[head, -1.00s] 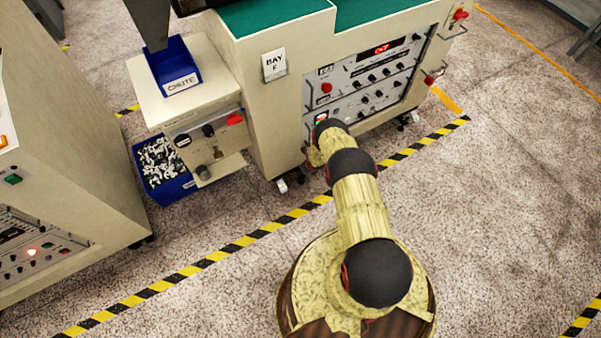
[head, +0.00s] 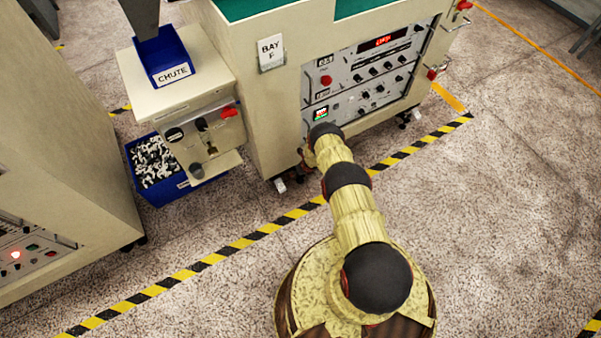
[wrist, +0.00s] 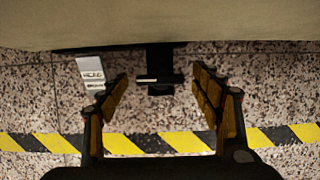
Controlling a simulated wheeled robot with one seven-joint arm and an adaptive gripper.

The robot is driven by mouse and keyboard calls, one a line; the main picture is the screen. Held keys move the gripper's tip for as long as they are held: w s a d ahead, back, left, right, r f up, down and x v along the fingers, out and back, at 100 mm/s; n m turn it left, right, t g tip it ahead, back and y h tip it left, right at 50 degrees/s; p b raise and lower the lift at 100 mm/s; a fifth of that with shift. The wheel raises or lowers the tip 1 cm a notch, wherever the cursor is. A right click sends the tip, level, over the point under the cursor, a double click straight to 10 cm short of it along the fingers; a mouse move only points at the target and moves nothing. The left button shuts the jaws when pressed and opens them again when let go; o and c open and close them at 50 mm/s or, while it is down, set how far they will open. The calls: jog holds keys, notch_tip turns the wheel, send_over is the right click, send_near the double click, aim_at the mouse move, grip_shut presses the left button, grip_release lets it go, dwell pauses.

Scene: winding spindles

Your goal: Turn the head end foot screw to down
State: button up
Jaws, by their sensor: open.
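The head end foot screw (wrist: 160,88) shows in the wrist view as a dark piece with a thin pale bar across it, below the cabinet's lower edge. A white tag reading HEAD (wrist: 92,72) is just left of it. My gripper (wrist: 160,74) is open, its two fingers on either side of the foot screw in the picture, with visible gaps on both sides. I cannot tell their height relative to it. In the head view the white tag (head: 280,185) shows at the cabinet's bottom corner; my arm hides the gripper and foot screw.
The Bay F cabinet (head: 270,105) stands over the foot. To its left is a chute stand (head: 150,105) with a blue parts bin (head: 170,190) below. Black-and-yellow tape (head: 225,252) crosses the floor. The floor to the right is clear.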

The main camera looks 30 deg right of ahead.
jog(key=c, duration=0.3)
jog(key=c, duration=0.8)
jog(key=shift+c, duration=0.3)
